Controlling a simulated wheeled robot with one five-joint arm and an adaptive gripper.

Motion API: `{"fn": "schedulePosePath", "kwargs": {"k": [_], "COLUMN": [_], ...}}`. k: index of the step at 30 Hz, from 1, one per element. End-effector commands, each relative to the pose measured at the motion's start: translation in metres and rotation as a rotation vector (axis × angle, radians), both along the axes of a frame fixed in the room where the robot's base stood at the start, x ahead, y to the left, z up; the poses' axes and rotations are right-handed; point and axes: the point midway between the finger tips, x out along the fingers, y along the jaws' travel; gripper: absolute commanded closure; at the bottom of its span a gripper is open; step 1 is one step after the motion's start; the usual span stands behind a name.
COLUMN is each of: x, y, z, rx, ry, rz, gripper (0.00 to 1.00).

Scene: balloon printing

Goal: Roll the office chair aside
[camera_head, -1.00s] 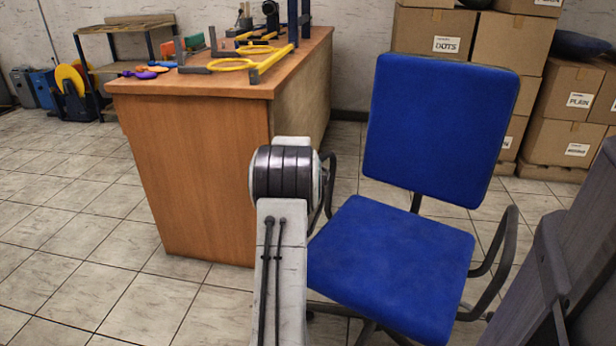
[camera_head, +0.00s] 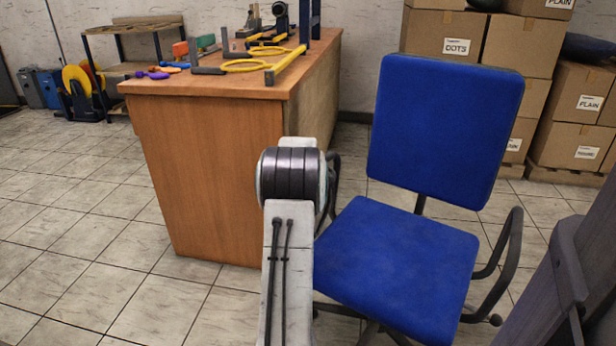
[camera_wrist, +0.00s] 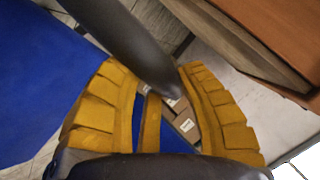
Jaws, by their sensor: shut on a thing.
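The office chair has a blue seat (camera_head: 400,265) and a blue backrest (camera_head: 445,130). It stands upright just right of the desk in the head view. Its dark left armrest (camera_head: 334,170) is partly hidden behind my arm. In the wrist view my yellow-fingered gripper (camera_wrist: 152,72) is shut on the dark armrest (camera_wrist: 125,40), which passes between the fingers. The blue seat (camera_wrist: 35,80) fills the left of that view. My gripper is hidden behind my arm in the head view, and the chair's base is mostly out of frame.
The wooden desk (camera_head: 215,180) stands close on the left, with yellow-handled tools (camera_head: 270,67) on top. Cardboard boxes (camera_head: 450,45) are stacked behind the chair. A dark grey panel (camera_head: 570,270) is at the lower right. Tiled floor (camera_head: 70,240) is free left of the desk.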

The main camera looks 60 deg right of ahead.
Motion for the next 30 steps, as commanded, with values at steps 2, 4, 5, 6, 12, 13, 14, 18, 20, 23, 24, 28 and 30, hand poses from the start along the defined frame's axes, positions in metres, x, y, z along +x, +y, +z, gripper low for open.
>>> {"fn": "schedulePosePath", "kwargs": {"k": [2,4,5,6,12,13,14,18,20,23,24,28,30], "x": [0.006,0.006,0.006,0.006,0.004,0.004,0.004,0.003,0.002,-0.001,-0.002,-0.008,-0.012], "y": [0.003,0.003,0.003,0.003,0.002,0.002,0.002,0.002,0.004,0.011,0.014,0.029,0.038], "z": [-0.002,-0.002,-0.002,-0.002,-0.001,-0.001,-0.001,0.001,0.003,0.008,0.012,0.023,0.030], "rx": [0.002,0.003,0.003,0.002,0.001,0.000,0.001,-0.001,-0.001,0.000,-0.002,-0.002,-0.002], "ry": [0.003,0.002,0.002,0.002,0.001,0.001,0.001,0.000,-0.001,-0.001,-0.001,-0.001,-0.001], "rz": [0.012,0.011,0.011,0.010,0.008,0.008,0.006,0.006,0.005,0.006,0.006,0.006,0.006], "gripper": [0.61,0.54,0.52,0.48,0.39,0.39,0.39,0.39,0.39,0.39,0.39,0.39,0.39]}}
